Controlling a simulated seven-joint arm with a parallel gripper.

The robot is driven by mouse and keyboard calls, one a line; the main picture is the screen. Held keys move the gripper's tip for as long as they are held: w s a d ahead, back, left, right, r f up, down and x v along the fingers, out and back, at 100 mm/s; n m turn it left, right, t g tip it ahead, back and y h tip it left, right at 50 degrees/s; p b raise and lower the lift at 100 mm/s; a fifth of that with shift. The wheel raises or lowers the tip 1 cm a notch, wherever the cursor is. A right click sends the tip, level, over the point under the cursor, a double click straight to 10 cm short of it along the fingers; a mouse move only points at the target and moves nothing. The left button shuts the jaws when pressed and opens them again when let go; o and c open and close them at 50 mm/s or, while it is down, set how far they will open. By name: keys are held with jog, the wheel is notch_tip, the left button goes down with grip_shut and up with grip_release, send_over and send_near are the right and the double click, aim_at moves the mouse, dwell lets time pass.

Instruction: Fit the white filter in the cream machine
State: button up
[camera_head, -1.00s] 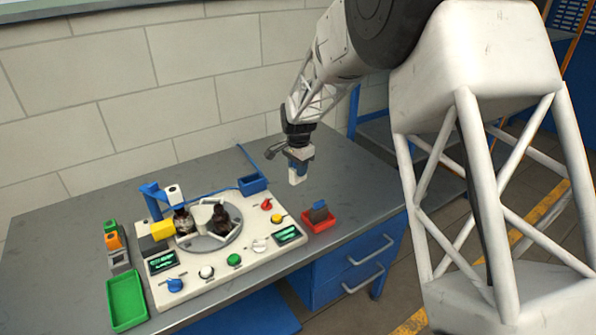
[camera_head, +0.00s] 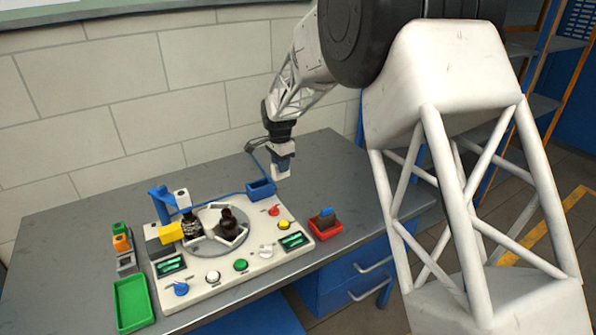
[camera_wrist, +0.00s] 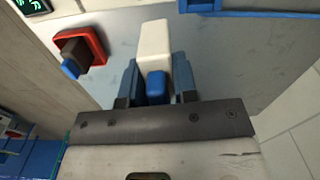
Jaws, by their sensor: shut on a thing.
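My gripper (camera_head: 282,168) is shut on the white filter and holds it in the air above the back right of the table. In the wrist view the white filter (camera_wrist: 155,47) is a pale block between my fingers (camera_wrist: 156,82), with a small blue piece at its near end. The cream machine (camera_head: 203,291) is a flat panel on the table, left of and below my gripper in the head view. It carries a grey turntable (camera_head: 205,248) with dark amber bottles (camera_head: 228,225), knobs, green displays and a blue post (camera_head: 161,204). The filter is apart from the machine.
A blue bin (camera_head: 261,189) stands behind the machine, near my gripper. A red tray (camera_head: 327,230) with a dark block stands to its right. A green tray (camera_head: 132,304) and several small coloured blocks (camera_head: 121,242) are at the left. The right back of the grey table (camera_head: 345,180) is clear.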

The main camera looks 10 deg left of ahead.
jog(key=a+r+m, duration=0.1)
jog(key=a+r, duration=0.1)
jog(key=a, duration=0.6)
jog(key=shift+s, duration=0.3)
jog(key=shift+d+f, duration=0.1)
jog(key=shift+f, duration=0.15)
jog(key=shift+f, duration=2.45)
jog(key=shift+f, duration=1.85)
dwell(1.3)
jog(key=o, duration=1.3)
jog(key=shift+f, duration=0.1)
jog(key=shift+o, duration=0.2)
jog(key=shift+r, duration=0.2)
